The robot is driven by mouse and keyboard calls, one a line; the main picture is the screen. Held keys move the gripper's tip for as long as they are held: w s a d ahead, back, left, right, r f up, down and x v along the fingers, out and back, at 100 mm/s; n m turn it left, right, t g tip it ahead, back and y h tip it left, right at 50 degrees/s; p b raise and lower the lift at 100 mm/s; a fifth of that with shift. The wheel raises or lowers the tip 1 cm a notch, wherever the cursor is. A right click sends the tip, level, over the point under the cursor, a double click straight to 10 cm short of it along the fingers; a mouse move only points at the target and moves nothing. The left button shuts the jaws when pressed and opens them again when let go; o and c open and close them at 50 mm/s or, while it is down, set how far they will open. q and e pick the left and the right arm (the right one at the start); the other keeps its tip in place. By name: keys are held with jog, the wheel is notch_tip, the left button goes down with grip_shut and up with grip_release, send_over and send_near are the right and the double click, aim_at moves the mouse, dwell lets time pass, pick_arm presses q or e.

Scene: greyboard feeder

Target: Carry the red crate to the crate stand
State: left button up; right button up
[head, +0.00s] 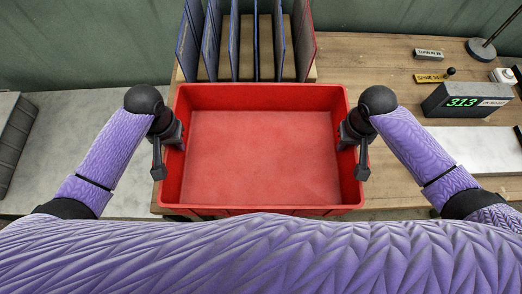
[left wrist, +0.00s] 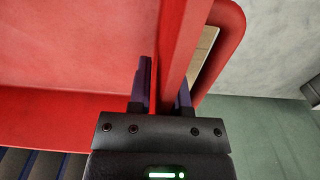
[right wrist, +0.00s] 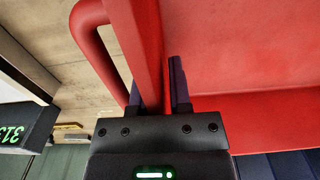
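The red crate (head: 262,205) is in the middle of the head view, upright and empty, directly in front of my body. My left gripper (head: 166,158) is at its left side wall and my right gripper (head: 356,158) at its right side wall. In the left wrist view the gripper (left wrist: 163,95) has one finger inside the crate and one outside, closed about the wall by a loop handle. The right wrist view shows the same for the right gripper (right wrist: 155,95). I cannot tell whether the crate touches the table. I cannot pick out the crate stand.
A rack of upright blue and red panels (head: 255,45) stands right behind the crate. The wooden table (head: 385,75) extends right, with a display box (head: 465,100) reading 313, small labels and a lamp base (head: 481,49). A grey surface (head: 75,140) on the left is largely clear.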

pick_arm(q)
grip_shut()
pick_arm(e)
grip_shut()
dwell(1.2)
